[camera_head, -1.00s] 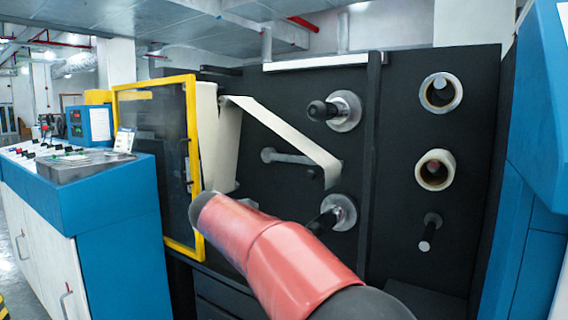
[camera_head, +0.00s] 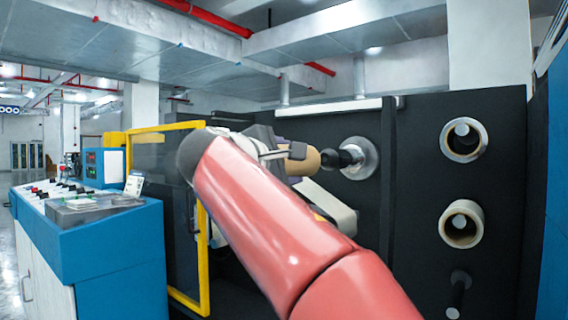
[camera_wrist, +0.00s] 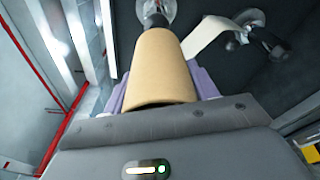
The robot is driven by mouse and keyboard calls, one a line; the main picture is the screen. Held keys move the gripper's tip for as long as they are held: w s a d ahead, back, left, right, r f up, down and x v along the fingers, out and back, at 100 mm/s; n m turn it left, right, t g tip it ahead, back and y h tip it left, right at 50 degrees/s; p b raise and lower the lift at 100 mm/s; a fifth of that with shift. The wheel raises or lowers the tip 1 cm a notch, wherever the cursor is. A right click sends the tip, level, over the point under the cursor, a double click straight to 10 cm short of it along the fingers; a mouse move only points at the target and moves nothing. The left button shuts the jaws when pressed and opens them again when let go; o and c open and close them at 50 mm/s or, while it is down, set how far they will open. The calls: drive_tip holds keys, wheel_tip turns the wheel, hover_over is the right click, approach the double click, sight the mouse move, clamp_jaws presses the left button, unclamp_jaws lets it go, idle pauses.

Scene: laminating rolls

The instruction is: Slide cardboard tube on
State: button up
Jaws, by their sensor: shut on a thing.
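The tan cardboard tube (camera_wrist: 160,70) is held between the purple fingers of my gripper (camera_wrist: 160,92) in the wrist view. Its far end points at the dark spindle (camera_wrist: 155,18) with a round metal flange. In the head view the tube (camera_head: 308,161) lies just left of the upper spindle (camera_head: 345,157), roughly in line with it. The tube's end appears at or very close to the spindle tip; I cannot tell whether it is around it. My gripper (camera_head: 290,155) is partly hidden behind my red arm.
Two rolls on pegs, upper (camera_head: 463,140) and lower (camera_head: 461,223), are at the right of the black panel, with a bare peg (camera_head: 458,290) below. A pale web (camera_head: 330,208) runs beneath the tube. A yellow-framed door (camera_head: 204,240) and blue console (camera_head: 90,240) stand at left.

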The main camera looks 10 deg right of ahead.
sight(323, 160)
drive_tip(key=shift+s+d+r+p+x, duration=0.2)
drive_tip(key=shift+p+x, duration=0.25)
drive_tip(key=shift+x, duration=1.65)
drive_tip(key=shift+s+d+r+p+x, duration=0.15)
drive_tip(key=shift+d+p+x, duration=0.25)
drive_tip(key=shift+x, duration=1.7)
drive_tip(key=shift+s+d+r+p+x, duration=0.15)
drive_tip(key=shift+p+x, duration=0.35)
drive_tip(key=shift+x, duration=1.6)
drive_tip(key=shift+s+d+x, duration=0.15)
drive_tip(key=shift+d+x, duration=0.05)
drive_tip(key=shift+x, duration=1.4)
drive_tip(key=shift+s+d+x, duration=0.1)
drive_tip(key=shift+d+x, duration=0.05)
drive_tip(key=shift+x, duration=1.45)
drive_tip(key=shift+w+d+r, duration=0.15)
drive_tip(key=shift+w+d, duration=0.05)
drive_tip(key=shift+r, duration=0.1)
drive_tip(key=shift+d+r, duration=0.25)
drive_tip(key=shift+w+a, duration=0.1)
